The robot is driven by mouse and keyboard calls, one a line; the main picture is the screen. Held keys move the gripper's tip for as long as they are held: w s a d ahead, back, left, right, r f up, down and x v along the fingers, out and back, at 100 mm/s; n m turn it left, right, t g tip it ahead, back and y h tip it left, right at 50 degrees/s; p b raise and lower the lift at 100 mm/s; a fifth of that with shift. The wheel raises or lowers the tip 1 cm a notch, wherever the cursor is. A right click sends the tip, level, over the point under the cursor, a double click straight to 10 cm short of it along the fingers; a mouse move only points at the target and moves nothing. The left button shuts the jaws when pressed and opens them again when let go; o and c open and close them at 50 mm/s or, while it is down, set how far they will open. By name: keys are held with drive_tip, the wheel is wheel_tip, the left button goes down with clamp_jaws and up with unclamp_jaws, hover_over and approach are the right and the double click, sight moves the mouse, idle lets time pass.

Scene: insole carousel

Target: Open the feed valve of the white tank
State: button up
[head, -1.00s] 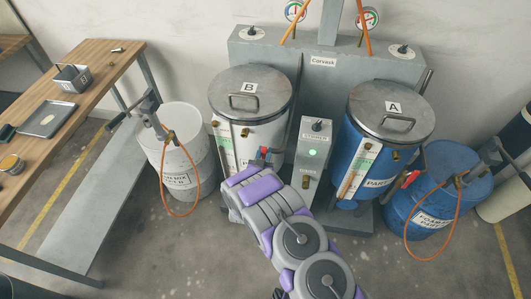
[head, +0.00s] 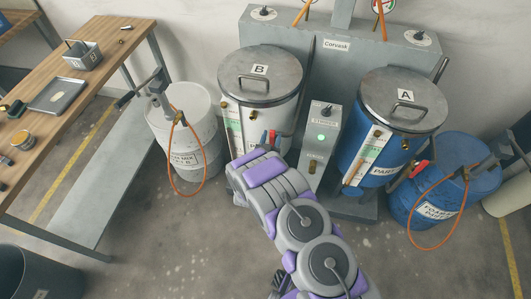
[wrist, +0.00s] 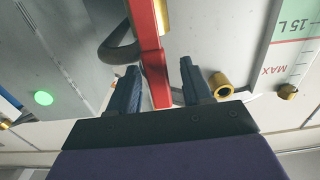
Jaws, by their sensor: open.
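The white tank (head: 285,122), with a grey lid marked B, stands in front of the grey cabinet. The red valve lever (head: 272,137) shows low on its front, beside my gripper (head: 266,144), which hides the rest of the valve. In the wrist view, the red lever (wrist: 150,50) runs down between the two dark blue fingers of my gripper (wrist: 160,86). The fingers are open, one on each side of the lever. I cannot tell whether either finger touches it.
The blue tank A (head: 402,148) is to the right, past a control box (head: 319,145) with a green light. A white drum (head: 182,120) and a blue drum (head: 455,180) stand at the sides. A wooden bench (head: 100,65) is at left.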

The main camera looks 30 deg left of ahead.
drive_tip(key=p+v, duration=0.3)
drive_tip(key=v, duration=1.3)
drive_tip(key=shift+s+a, duration=0.15)
drive_tip(key=shift+s, duration=0.2)
drive_tip(key=shift+f, duration=0.15)
